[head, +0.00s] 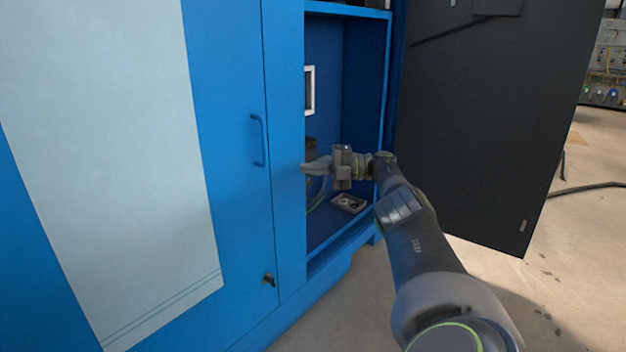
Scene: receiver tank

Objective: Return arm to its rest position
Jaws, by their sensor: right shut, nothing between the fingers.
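My right arm (421,246) comes in from the lower right and reaches into the opening of the blue cabinet (285,140). My right gripper (318,167) points left at the opening, near the cabinet's front post. Its fingers are together with nothing between them. My left gripper is not in view.
A dark door (490,120) stands open on the right, close to my arm. Inside the cabinet are a white-framed panel (309,91) and a small tray-like part (349,203) on the floor. A blue handle (257,140) is on the closed door.

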